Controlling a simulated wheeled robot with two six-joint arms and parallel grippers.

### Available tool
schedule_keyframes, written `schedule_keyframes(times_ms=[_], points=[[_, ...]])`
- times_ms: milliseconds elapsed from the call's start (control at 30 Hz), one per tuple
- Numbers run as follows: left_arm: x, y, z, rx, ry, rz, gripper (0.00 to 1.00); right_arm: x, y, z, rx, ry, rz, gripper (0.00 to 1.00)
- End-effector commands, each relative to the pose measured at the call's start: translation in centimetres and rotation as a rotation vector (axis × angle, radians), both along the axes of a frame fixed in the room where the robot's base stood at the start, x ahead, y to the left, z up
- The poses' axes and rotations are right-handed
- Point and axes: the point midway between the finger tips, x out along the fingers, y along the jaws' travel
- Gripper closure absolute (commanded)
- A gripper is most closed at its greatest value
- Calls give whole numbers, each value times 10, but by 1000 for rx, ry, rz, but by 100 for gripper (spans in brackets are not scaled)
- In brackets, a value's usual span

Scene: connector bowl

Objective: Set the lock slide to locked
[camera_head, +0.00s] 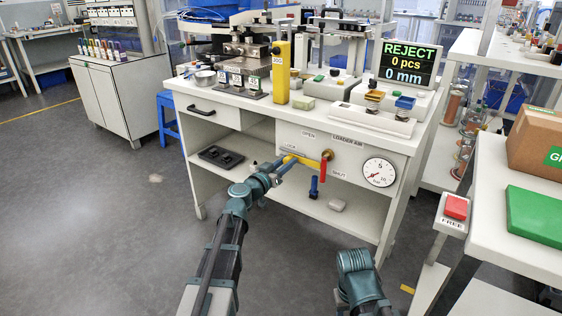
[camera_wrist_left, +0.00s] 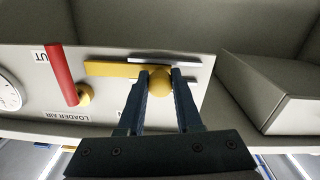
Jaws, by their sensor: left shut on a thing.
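The lock slide (camera_head: 303,160) is a yellow bar on the front panel of the bench, left of the red valve lever. In the left wrist view, which is upside down, the yellow bar (camera_wrist_left: 112,69) lies between pale rails and carries a round yellow knob (camera_wrist_left: 160,83). My left gripper (camera_head: 282,165) reaches the slide from the lower left. In the left wrist view its blue fingers (camera_wrist_left: 160,80) are shut on the knob, one on each side. My right gripper is not in view.
The red valve lever (camera_head: 323,170) hangs down close to the right of the slide, by a SHUT label. A pressure gauge (camera_head: 379,172) sits further right. A dark tray (camera_head: 221,157) lies on the lower shelf. A display (camera_head: 408,62) reads REJECT.

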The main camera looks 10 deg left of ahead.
Motion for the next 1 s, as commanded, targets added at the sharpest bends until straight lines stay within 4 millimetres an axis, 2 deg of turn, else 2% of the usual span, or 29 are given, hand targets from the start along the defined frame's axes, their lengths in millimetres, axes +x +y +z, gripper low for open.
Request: schedule_keyframes(times_ms=[133, 167, 300, 667, 767, 1000], points=[[-2, -5, 0, 1, 0, -13, 100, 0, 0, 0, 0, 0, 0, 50], [-2, -5, 0, 1, 0, -14, 63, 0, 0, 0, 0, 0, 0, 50], [-2, -5, 0, 1, 0, -13, 38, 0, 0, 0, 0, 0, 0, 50], [-5, -1, 0, 1, 0, -8, 36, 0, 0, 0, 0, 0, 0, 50], [-16, 3, 0, 1, 0, -7, 36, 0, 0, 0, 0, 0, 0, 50], [-65, 20, 0, 1, 0, -6, 36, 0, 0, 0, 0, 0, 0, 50]])
